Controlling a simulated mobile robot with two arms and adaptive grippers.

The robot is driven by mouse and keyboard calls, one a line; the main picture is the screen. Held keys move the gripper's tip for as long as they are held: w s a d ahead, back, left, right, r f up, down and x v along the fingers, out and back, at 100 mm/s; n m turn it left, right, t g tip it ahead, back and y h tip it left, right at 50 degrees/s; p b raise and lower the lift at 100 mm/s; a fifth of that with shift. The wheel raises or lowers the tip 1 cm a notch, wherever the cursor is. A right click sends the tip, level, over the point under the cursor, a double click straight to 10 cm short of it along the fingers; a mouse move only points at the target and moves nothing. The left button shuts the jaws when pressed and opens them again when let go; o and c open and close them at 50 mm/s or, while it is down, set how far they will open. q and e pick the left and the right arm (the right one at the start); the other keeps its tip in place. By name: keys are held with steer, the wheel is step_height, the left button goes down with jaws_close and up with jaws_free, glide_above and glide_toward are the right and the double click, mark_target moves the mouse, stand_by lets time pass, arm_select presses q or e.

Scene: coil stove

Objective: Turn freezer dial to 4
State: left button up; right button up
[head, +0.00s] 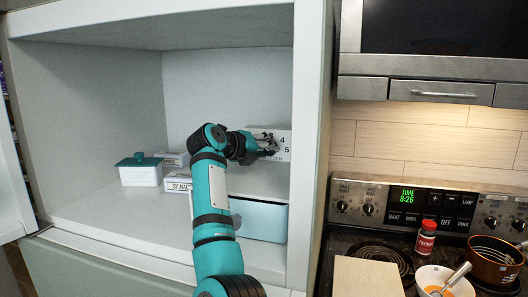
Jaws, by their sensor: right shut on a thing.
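The freezer control box (286,136) is a white block on the back right of the freezer's inside, with printed numbers. A 4 and a 5 show to the right of my gripper. My right gripper (267,146) reaches in from below and is shut on the dial at the front of this box. The fingers and wrist cover the dial, so its pointer and present setting cannot be read. My left gripper is not in view.
A white tub with a green lid (140,170), several small cartons (178,181) and a pale blue bin (259,219) sit low in the freezer (110,100). The freezer's right wall (308,140) stands close beside my arm. The stove (390,240) holds a pot, bowl and paprika jar.

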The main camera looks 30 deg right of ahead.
steer(key=m+y+b, duration=0.1)
steer(key=m+t+b, duration=0.1)
steer(key=m, duration=0.1)
steer(key=shift+s+d+y, duration=0.15)
steer(key=shift+s+y, duration=0.05)
steer(key=shift+y, duration=0.2)
steer(key=m+t+y+b, duration=0.1)
steer(key=m+b, duration=0.1)
steer(key=shift+s+d+m+t+y, duration=0.1)
steer(key=shift+m+t+y, duration=0.2)
steer(key=m+b, duration=0.1)
steer(key=m+t+y+b, duration=0.1)
steer(key=b, duration=0.1)
steer(key=m+t+b, duration=0.1)
steer(key=b, duration=0.1)
steer(key=shift+s+d+f+y, duration=0.1)
steer(key=shift+s+d+y, duration=0.15)
steer(key=shift+y, duration=0.15)
steer(key=m+t+b, duration=0.2)
steer(key=m+b, duration=0.1)
steer(key=b, duration=0.1)
steer(key=shift+s+y, duration=0.1)
steer(key=shift+y, duration=0.3)
steer(key=shift+b, duration=0.3)
steer(key=shift+r, duration=0.2)
